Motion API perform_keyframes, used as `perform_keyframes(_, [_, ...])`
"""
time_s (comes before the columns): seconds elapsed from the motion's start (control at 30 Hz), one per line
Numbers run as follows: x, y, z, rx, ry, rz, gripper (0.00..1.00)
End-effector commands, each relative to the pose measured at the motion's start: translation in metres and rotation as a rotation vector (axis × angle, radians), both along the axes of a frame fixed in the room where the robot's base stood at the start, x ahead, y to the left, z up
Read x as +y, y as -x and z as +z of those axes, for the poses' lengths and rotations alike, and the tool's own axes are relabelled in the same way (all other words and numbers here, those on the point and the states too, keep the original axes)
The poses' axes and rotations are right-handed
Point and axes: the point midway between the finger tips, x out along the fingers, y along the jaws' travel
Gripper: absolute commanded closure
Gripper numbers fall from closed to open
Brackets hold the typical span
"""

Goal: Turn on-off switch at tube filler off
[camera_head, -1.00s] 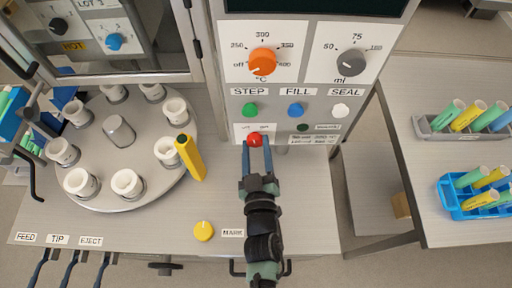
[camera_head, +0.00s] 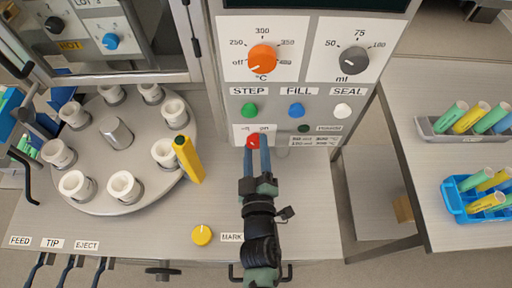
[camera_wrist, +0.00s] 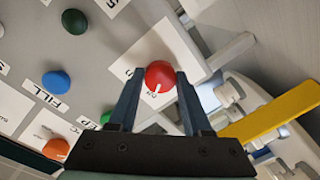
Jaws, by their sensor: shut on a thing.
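The red on-off knob (camera_head: 253,141) sits low on the front panel of the tube filler (camera_head: 230,165), under a small white label with "off" and "on". My gripper (camera_head: 257,152) reaches up from below, with its two blue-grey fingers on either side of the knob. In the wrist view, the red knob (camera_wrist: 160,75) is between the fingertips of my gripper (camera_wrist: 160,82), which are shut on it. A short white mark on the knob points down in that view, toward partly hidden lettering. I cannot tell surely which word it points at.
Green (camera_head: 250,110), blue (camera_head: 296,109) and white (camera_head: 343,110) buttons sit just above. The orange dial (camera_head: 262,59) and grey dial (camera_head: 354,60) are higher. A yellow knob (camera_head: 202,235) is below.

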Motion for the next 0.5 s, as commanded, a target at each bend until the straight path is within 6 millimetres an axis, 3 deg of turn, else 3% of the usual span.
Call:
perform_keyframes(0.2, [0.0007, 0.0001, -0.0001, 0.0, 0.003, 0.002, 1.0])
perform_keyframes(0.23, [0.0007, 0.0001, -0.0001, 0.0, 0.003, 0.002, 0.45])
perform_keyframes(0.37, [0.0005, 0.0001, -0.0002, 0.001, 0.002, 0.001, 0.22])
perform_keyframes(0.5, [0.0003, 0.0001, -0.0003, 0.001, 0.001, 0.001, 0.21])
